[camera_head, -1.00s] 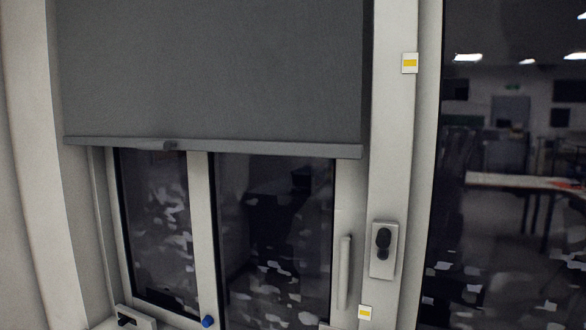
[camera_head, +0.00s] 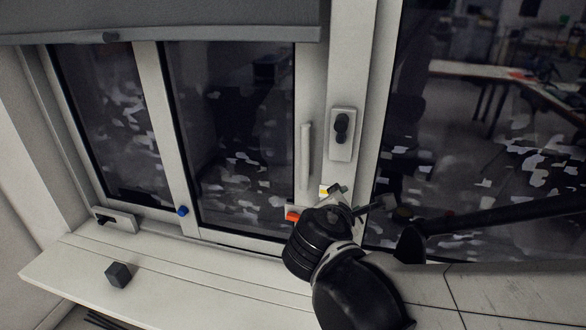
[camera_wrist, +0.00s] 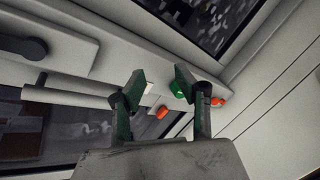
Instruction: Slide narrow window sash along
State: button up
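A window with dark panes stands ahead. Its left sash (camera_head: 148,110) looks narrower than the middle sash (camera_head: 298,85), which has an upright grey handle bar (camera_head: 306,155) on its right stile. The bar also shows at the left of the wrist view (camera_wrist: 65,97). My gripper (camera_head: 350,202) is at the lower right of this bar, near the bottom of the frame. In the wrist view my gripper (camera_wrist: 160,83) has its two green-padded fingers apart with nothing held between them. The bar's end appears near the left finger; whether they touch is unclear.
A black knob (camera_head: 341,127) on a plate is right of the bar. An orange piece (camera_head: 292,216), a blue knob (camera_head: 182,211) and a latch (camera_head: 115,219) sit along the bottom. A dark cube (camera_head: 118,274) lies on the sill (camera_head: 195,285). A grey blind (camera_head: 180,18) hangs above.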

aim_at(303, 161)
jog(key=w+a+r+n+t+p, duration=0.15)
jog(key=a+r+n+t, duration=0.35)
jog(key=a+n, duration=0.6)
jog(key=x, duration=0.8)
jog(key=shift+w+f, duration=0.3)
jog(key=shift+w, duration=0.1)
jog(key=shift+c, duration=0.9)
jog(key=shift+a, duration=0.1)
grip_shut()
